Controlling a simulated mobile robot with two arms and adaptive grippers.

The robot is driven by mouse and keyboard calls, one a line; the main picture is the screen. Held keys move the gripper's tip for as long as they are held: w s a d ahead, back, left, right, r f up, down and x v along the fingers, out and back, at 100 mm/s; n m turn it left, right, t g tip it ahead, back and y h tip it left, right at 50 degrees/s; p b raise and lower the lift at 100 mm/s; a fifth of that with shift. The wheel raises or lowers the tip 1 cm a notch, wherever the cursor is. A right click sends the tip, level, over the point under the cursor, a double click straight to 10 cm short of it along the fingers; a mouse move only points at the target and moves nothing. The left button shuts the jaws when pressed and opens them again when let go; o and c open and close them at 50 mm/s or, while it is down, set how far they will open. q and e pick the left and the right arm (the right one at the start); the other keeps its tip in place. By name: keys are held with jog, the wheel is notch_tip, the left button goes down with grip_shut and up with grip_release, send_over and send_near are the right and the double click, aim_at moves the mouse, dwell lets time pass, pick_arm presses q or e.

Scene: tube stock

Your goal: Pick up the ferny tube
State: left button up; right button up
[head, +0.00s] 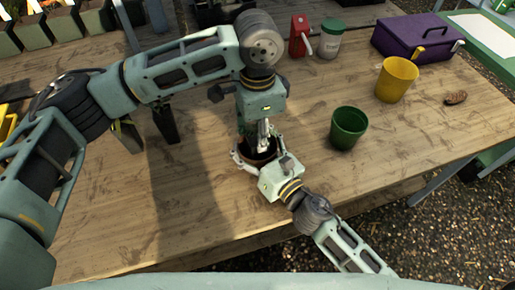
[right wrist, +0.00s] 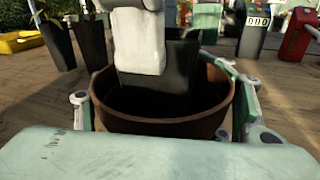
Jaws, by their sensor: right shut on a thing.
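A black tube (right wrist: 185,72) stands inside or just above a round brown pot (right wrist: 165,125) in the right wrist view. The pale finger of my left gripper (right wrist: 140,45) is in front of it, and I cannot tell whether it grips the tube. In the head view my left gripper (head: 263,143) points down into the brown pot (head: 258,163). My right gripper (head: 254,160) is shut on the pot, with a finger on either side. A bit of green shows beside the left gripper, but the arm hides most of it. I cannot make out which tube is ferny.
Two dark tubes (head: 166,123) and (head: 127,134) stand to the left on the wooden table (head: 100,210). A green pot (head: 348,128), yellow pot (head: 397,80), red object (head: 299,36), lidded jar (head: 330,40) and purple box (head: 415,38) stand to the right. The front left is clear.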

pick_arm(q)
grip_shut()
jog(key=shift+r, duration=0.15)
notch_tip(320, 180, up, 10)
dwell(0.6)
pick_arm(e)
jog(key=o, duration=1.4)
